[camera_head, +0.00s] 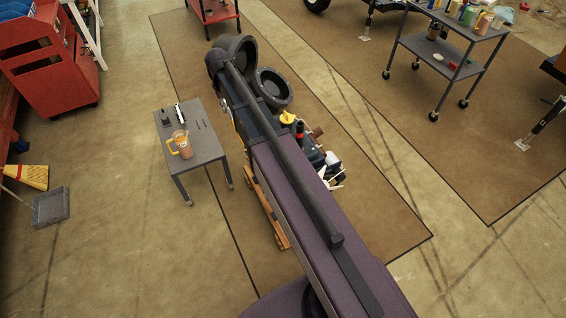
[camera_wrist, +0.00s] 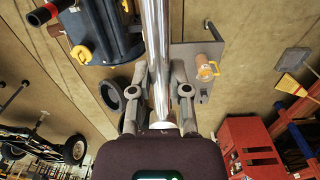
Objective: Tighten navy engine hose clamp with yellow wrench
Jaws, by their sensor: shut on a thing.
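In the wrist view, my gripper (camera_wrist: 161,92) is shut on a long, shiny metal bar (camera_wrist: 157,40). The bar runs from between the fingers up past the top edge, so its far end is out of view. I see no yellow on it, and I cannot tell whether it is the wrench. The navy engine (camera_wrist: 108,35) is left of the bar, with a yellow cap and a black hose end. In the head view my arm hides much of the engine (camera_head: 313,153), and its yellow cap (camera_head: 287,117) shows. I cannot make out the hose clamp. My gripper is hidden there.
A small grey table (camera_head: 205,148) left of my arm holds an amber jug (camera_head: 181,145) and small tools. A red cabinet (camera_head: 45,60), broom (camera_head: 27,177) and dustpan (camera_head: 50,207) are at far left. A grey cart (camera_head: 450,48) stands at upper right. The front-left floor is clear.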

